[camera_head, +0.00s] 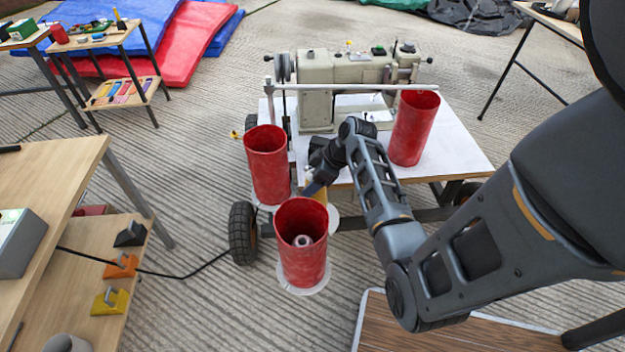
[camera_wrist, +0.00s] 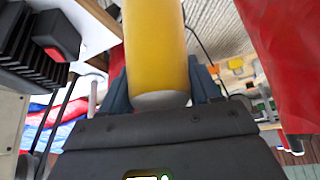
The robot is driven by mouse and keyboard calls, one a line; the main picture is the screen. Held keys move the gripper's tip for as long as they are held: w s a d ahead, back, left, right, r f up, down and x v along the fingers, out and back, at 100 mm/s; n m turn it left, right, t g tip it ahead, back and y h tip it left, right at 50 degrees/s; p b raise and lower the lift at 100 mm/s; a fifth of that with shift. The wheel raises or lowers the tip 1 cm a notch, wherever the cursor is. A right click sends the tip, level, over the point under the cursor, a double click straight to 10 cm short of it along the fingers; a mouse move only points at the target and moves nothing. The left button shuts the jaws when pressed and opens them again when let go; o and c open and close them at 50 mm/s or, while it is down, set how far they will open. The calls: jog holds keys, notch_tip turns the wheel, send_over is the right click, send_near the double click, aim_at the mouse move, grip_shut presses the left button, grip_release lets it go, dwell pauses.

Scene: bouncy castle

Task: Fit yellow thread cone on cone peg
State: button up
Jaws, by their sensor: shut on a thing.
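My gripper (camera_head: 314,184) is behind the front red tube, between it and the sewing machine table. In the wrist view my gripper (camera_wrist: 161,84) is shut on the yellow thread cone (camera_wrist: 158,45), with a finger on each side and the cone's pale end towards the palm. In the head view only a small yellowish patch of the cone (camera_head: 320,196) shows beside the fingers; the rest is hidden. The front red tube (camera_head: 302,265) stands on a white disc and has a pale ringed post (camera_head: 302,240) inside, possibly the cone peg. I cannot tell which post is the cone peg.
A second red tube (camera_head: 267,170) stands behind left, and a third (camera_head: 413,130) on the white sewing table (camera_head: 455,160). The sewing machine (camera_head: 345,75) and a horizontal bar are behind my gripper. A black wheel (camera_head: 243,228) is left of the front tube. Wooden tables stand at left.

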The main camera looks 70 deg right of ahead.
jog(key=shift+f+b, duration=2)
jog(key=shift+f, duration=1.05)
dwell(0.7)
jog(key=o, duration=1.7)
jog(key=p+v, duration=0.2)
jog(key=v, duration=0.5)
jog(key=shift+s+r, duration=0.2)
jog(key=shift+r, duration=0.15)
